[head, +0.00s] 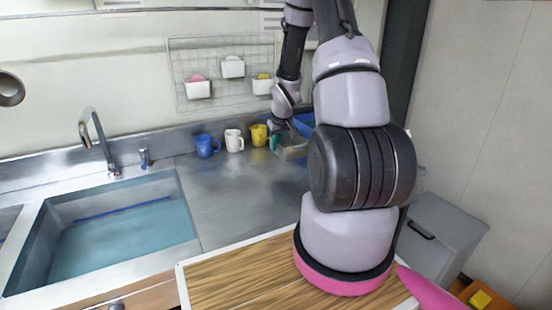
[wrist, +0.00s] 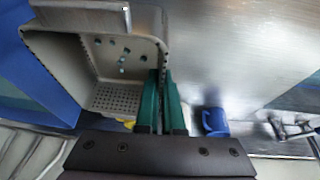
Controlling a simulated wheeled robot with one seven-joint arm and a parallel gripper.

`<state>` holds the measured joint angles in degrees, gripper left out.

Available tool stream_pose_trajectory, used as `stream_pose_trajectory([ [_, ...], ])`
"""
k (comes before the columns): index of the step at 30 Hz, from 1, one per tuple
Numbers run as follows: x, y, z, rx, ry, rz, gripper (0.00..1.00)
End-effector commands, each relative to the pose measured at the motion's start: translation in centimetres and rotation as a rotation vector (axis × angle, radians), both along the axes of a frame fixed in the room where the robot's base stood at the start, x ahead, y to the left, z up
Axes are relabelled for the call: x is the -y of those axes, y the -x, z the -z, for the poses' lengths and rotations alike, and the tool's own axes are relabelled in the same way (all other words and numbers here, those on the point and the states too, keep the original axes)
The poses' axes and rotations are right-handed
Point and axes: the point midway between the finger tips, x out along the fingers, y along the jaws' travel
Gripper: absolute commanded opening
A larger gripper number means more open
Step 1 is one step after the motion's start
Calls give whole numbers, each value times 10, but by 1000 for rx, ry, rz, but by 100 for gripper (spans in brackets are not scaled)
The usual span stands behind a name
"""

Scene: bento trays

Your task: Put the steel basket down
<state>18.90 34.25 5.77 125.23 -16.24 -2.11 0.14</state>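The steel basket (wrist: 88,60) is a grey box with a perforated floor, at the upper left of the wrist view. In the head view the basket (head: 292,153) is at the back right of the steel counter, partly hidden by my arm. My gripper (wrist: 162,88) has its two green fingers close together on either side of the basket's right wall, gripping it. In the head view my gripper (head: 276,138) is at the basket's left side. I cannot tell whether the basket's underside touches the counter (head: 235,195).
A blue mug (head: 207,145), a white mug (head: 234,140) and a yellow mug (head: 259,134) stand left of the basket. A blue container (head: 303,121) is behind it. A sink (head: 120,235) lies left. The counter's middle is clear.

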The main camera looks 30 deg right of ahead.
Motion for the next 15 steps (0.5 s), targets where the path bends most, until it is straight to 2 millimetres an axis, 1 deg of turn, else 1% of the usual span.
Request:
stream_pose_trajectory([
  [1, 1, 0, -9, 3, 0, 1, 0],
  [4, 1, 0, -20, 1, 0, 1, 0],
  [7, 0, 0, -25, 1, 0, 0, 0],
  [10, -5, 1, -25, -2, -1, -2, 0],
  [11, -9, 1, -24, -3, -2, -2, 0],
  [14, -28, 5, -19, -7, -8, 0, 0],
  [15, -37, 7, -17, -8, -10, 0, 0],
])
